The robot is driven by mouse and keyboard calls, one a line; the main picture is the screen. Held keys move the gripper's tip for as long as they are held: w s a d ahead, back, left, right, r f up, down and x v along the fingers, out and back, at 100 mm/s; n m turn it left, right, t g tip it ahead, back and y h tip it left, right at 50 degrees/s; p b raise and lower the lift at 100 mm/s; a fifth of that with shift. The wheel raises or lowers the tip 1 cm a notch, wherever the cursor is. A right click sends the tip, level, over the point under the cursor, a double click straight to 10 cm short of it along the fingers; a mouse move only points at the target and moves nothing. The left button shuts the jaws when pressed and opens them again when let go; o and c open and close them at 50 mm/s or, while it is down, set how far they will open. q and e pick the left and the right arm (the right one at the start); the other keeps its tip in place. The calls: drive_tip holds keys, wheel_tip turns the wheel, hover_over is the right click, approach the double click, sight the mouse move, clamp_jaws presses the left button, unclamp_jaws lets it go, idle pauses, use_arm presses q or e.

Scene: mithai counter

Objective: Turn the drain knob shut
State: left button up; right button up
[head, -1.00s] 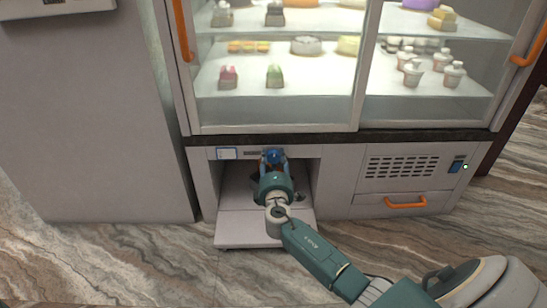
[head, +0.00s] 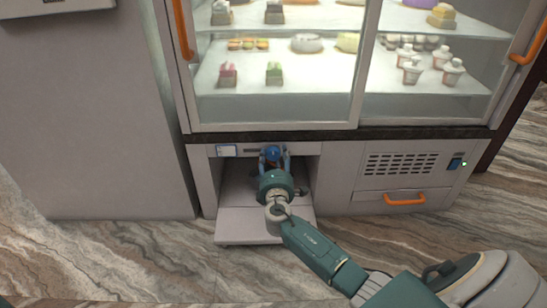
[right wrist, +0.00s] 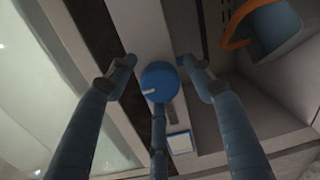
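The drain knob (head: 272,152) is a round blue knob under the top edge of the open lower compartment of the counter. In the right wrist view the knob (right wrist: 160,80) shows face-on, with a short white mark toward its left side. My right gripper (head: 273,160) is below the knob, reaching up to it. In the right wrist view my right gripper (right wrist: 157,72) is open, its fingers spread around the knob, with gaps at the two upper fingertips. The third finger reaches the knob's lower edge; I cannot tell whether it touches. My left gripper is not in view.
The compartment has a lowered front flap (head: 240,222). A blue-bordered white label (head: 227,151) is left of the knob. An orange curved handle on a blue-grey container (right wrist: 275,35) shows in the wrist view. The vent panel (head: 400,167) and orange drawer handle (head: 404,200) are to the right.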

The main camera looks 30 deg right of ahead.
drive_tip(key=shift+a, duration=0.1)
drive_tip(key=shift+s+a, duration=0.2)
drive_tip(key=shift+s, duration=0.1)
drive_tip(key=v, duration=1.1)
drive_tip(key=shift+s, duration=0.15)
